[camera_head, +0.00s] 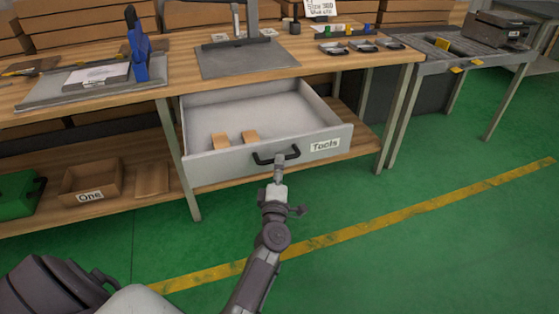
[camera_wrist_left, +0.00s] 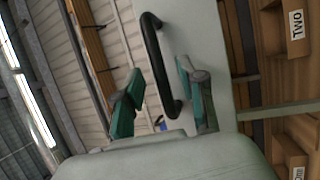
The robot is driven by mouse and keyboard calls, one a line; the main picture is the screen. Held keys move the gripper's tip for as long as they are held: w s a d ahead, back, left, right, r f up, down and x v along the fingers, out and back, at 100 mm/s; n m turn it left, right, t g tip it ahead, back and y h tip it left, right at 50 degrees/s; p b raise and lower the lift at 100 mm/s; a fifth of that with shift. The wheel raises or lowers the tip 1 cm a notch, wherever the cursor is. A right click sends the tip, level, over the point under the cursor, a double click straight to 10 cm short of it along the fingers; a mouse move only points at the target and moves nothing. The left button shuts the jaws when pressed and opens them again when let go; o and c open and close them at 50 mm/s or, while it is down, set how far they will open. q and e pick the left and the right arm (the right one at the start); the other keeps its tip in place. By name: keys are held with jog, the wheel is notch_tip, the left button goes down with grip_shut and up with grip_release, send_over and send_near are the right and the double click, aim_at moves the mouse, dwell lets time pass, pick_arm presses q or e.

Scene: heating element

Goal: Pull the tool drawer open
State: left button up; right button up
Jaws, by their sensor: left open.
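The grey tool drawer (camera_head: 215,168), labelled "Tools", stands pulled out well beyond the workbench front in the head view. Its black bar handle (camera_head: 263,161) is in the middle of the front panel, and also shows in the left wrist view (camera_wrist_left: 153,55). My left gripper (camera_head: 281,163) is at the right part of the handle. In the wrist view its green-padded fingers (camera_wrist_left: 160,92) are apart on either side of the handle; contact is unclear. My right gripper is not in view.
The wooden workbench (camera_head: 190,80) above holds a grey plate, a blue tool and small trays. A lower shelf (camera_head: 110,210) carries a cardboard box labelled "One" (camera_head: 92,183) and a green case (camera_head: 18,198). Open green floor (camera_head: 420,250) lies in front and right.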

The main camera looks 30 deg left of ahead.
pick_arm(q)
jog(key=v, duration=0.9)
jog(key=shift+f, duration=0.1)
